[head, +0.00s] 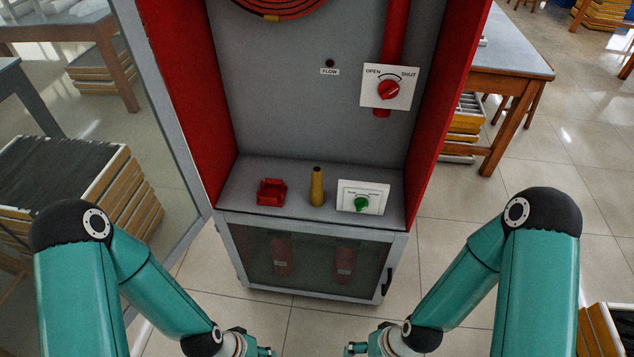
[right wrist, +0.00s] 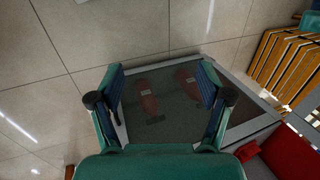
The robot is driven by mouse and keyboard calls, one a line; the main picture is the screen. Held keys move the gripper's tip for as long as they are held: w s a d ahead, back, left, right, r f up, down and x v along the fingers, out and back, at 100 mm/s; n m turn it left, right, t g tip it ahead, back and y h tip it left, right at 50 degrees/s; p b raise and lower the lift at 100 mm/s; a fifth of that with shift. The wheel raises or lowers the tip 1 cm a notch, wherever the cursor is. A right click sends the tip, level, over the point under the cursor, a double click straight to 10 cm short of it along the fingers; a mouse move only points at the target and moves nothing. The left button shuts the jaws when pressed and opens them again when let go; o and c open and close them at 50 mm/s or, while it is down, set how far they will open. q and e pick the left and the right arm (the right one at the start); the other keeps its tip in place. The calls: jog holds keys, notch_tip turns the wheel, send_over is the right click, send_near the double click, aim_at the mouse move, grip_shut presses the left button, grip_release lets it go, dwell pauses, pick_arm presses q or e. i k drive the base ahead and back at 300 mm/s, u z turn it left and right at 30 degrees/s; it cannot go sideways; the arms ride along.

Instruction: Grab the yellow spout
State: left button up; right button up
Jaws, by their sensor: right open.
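The yellow spout (head: 317,187) stands upright on the grey shelf of the red cabinet, between a red bracket-like part (head: 271,192) and a white panel with a green knob (head: 362,198). My right gripper (head: 355,350) is at the bottom edge of the head view, below the shelf and apart from the spout. In the right wrist view my right gripper (right wrist: 160,70) is open and empty, its fingers spread before the cabinet's dark glass door. My left gripper (head: 266,350) is only partly in view at the bottom edge, and its jaws cannot be made out. The spout does not show in the right wrist view.
The cabinet's red side walls (head: 437,110) flank the shelf. Above are a red valve knob (head: 388,90) on a white plate and a hose reel (head: 275,8). Two red extinguishers (head: 345,262) show behind the door. A table (head: 508,60) stands right; tiled floor is clear in front.

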aim_at(316, 192)
jog(key=z, duration=1.8)
jog(key=i, duration=0.1)
jog(key=u, duration=2.75)
jog(key=i, duration=0.2)
jog(key=u, duration=1.9)
jog(key=k, duration=1.1)
jog(key=z, duration=1.3)
jog(key=i, duration=1.05)
jog(key=z, duration=0.25)
